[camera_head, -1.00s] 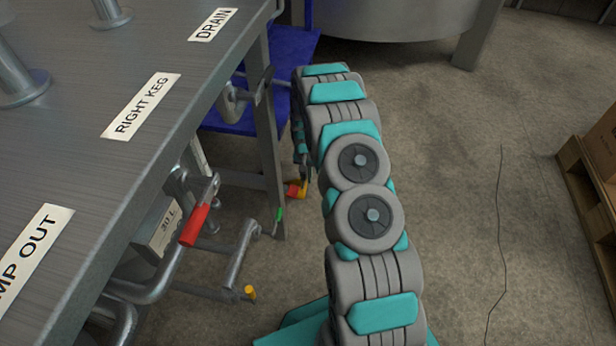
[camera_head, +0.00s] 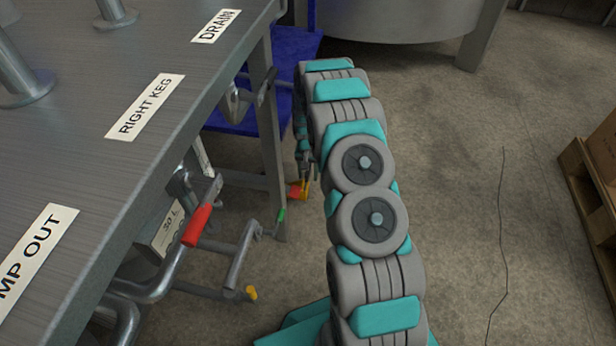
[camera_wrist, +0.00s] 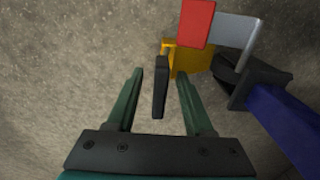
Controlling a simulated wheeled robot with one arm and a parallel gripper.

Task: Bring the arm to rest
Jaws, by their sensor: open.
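My arm (camera_head: 372,222) reaches forward and bends down beside the steel bench in the head view. My gripper (camera_wrist: 160,72) shows in the wrist view with its two green fingers apart. A dark upright bar (camera_wrist: 161,88) shows between the fingers; I cannot tell whether it touches them or what it belongs to. In the head view the gripper hangs low near the bench leg, partly hidden by my arm. A yellow part (camera_wrist: 188,60) and a red block (camera_wrist: 196,22) lie just beyond the fingers; the red and yellow pieces also show in the head view (camera_head: 297,191).
The steel bench (camera_head: 95,135) with pipes and a red-handled lever (camera_head: 197,225) below it stands at left. A blue surface (camera_head: 235,115) lies behind its leg. A vat (camera_head: 400,15) stands at the back and a wooden pallet (camera_head: 585,200) at right.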

